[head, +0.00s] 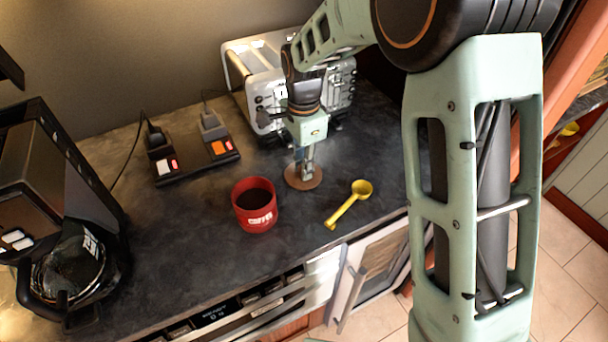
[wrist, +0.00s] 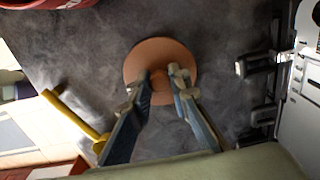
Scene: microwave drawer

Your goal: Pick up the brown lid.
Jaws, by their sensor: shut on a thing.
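The brown lid (head: 293,181) is a flat round disc on the dark countertop, between the red mug and the toaster. In the wrist view the lid (wrist: 150,55) shows nearly whole, with a small knob at its middle between the fingertips. My gripper (head: 303,170) points straight down over the lid's middle. In the wrist view my gripper (wrist: 160,82) has its fingers closed in on the knob from both sides. I cannot tell any gap between the lid and the counter.
A red mug (head: 254,205) stands left of the lid and a yellow scoop (head: 350,203) lies to the right. A silver toaster (head: 262,75) stands behind. A power strip (head: 195,160) and a coffee maker (head: 65,230) are at left. An appliance door (head: 372,270) hangs open below the counter's front edge.

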